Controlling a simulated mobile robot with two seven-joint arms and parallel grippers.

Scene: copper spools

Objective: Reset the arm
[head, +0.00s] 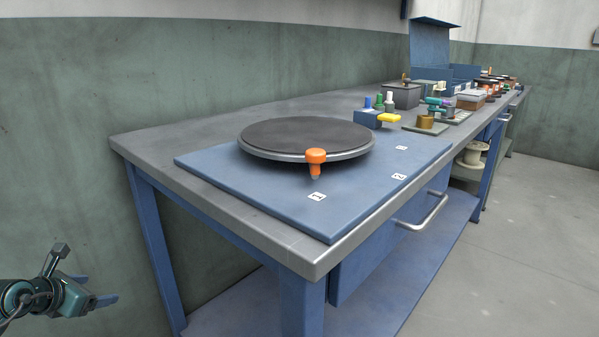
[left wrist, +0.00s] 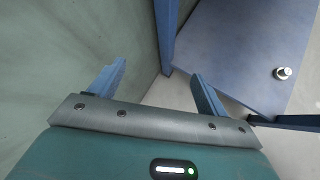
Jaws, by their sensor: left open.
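My left gripper (head: 100,290) is at the lower left of the head view, left of the workbench and below its top. It is apart from the bench and holds nothing. In the left wrist view its two blue fingers (left wrist: 155,88) stand wide apart with only wall and floor between them. My right gripper is not in either view. The workbench (head: 205,161) has a grey top and blue legs.
A round dark turntable (head: 305,136) with an orange clamp (head: 316,157) sits on a blue mat (head: 290,208). Small parts and boxes (head: 402,95) stand farther along the bench. A green wall (head: 60,120) is behind; a blue lower shelf (left wrist: 235,50) is near my gripper.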

